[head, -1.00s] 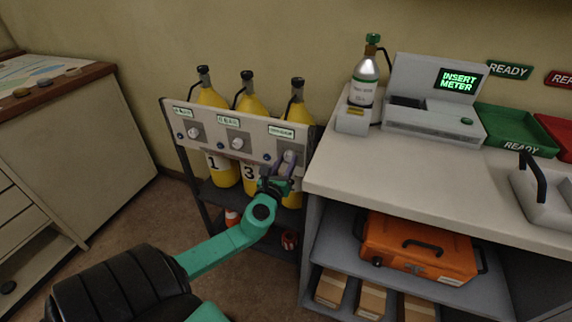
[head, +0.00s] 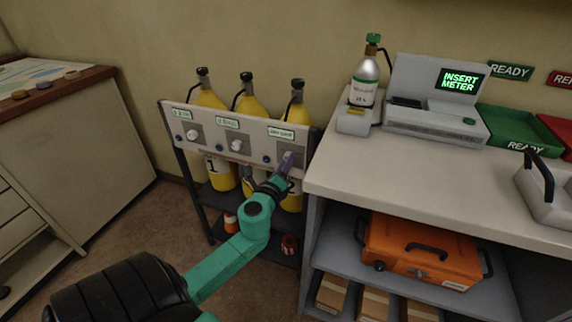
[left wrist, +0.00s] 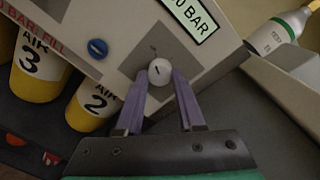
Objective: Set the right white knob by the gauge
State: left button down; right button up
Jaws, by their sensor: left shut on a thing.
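The right white knob (left wrist: 160,72) sits on the grey panel (head: 213,149) of the cylinder rack, at its right end. In the left wrist view it is round with a short dark mark and lies between the two purple fingers of my left gripper (left wrist: 159,88). My left gripper also shows in the head view (head: 288,160), shut on the knob, which it mostly hides there. The green display (head: 281,133) above the knob acts as its gauge; its text is too small to read in the head view, and the left wrist view shows only part, ending in "0 BAR". My right gripper is not in view.
Two other white knobs, a middle one (head: 237,145) and a left one (head: 193,134), are on the same panel. Yellow cylinders (head: 222,175) stand behind and below it. The counter (head: 400,170) edge is close on the right.

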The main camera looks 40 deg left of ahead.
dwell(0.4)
pick_arm(q)
jog(key=c, duration=0.5)
grip_release()
jog(key=b+v, duration=0.3)
jog(key=v, duration=1.1)
jog(key=shift+s, duration=0.25)
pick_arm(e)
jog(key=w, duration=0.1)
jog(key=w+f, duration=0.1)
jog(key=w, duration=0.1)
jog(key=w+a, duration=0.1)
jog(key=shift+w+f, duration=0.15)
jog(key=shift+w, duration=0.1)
pick_arm(q)
jog(key=shift+f, duration=0.1)
